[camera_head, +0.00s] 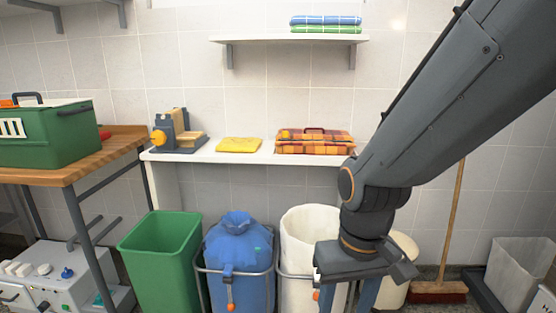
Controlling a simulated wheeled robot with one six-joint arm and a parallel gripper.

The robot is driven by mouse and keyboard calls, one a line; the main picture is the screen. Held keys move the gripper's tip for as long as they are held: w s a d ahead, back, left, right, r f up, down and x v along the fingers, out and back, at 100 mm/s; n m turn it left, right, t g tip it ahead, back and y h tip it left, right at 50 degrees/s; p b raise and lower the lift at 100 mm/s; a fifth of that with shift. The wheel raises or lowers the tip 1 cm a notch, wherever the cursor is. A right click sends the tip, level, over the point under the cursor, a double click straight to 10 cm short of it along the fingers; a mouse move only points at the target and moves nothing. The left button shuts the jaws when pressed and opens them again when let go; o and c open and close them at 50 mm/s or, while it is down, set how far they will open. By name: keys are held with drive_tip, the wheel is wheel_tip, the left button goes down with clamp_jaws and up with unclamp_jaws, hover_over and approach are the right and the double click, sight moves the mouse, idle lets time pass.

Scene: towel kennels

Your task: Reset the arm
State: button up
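My arm comes in from the upper right and bends down at its wrist. My gripper (362,292) points downward at the bottom of the view, right of centre. It is in front of a white round bin (305,232), and its dark body hides part of that bin. Its fingers run down to the bottom edge, and their tips are cut off or hard to make out. I cannot tell whether they are open or shut. I see nothing clearly held.
A green bin (160,255) and a blue bag (238,258) in a metal frame stand left of the gripper. A white counter (215,157) holds a yellow cloth (239,145) and an orange plaid item (313,142). A broom (452,220) leans at right.

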drive_tip(key=s+d+r+m+p, duration=0.2)
drive_tip(key=d+r+p, duration=0.5)
drive_tip(key=r+p, duration=0.2)
drive_tip(key=shift+d+h+p, duration=0.25)
drive_tip(key=shift+h+p, duration=0.05)
drive_tip(key=shift+p, duration=0.6)
drive_tip(key=shift+s+r, duration=0.1)
idle(2.7)
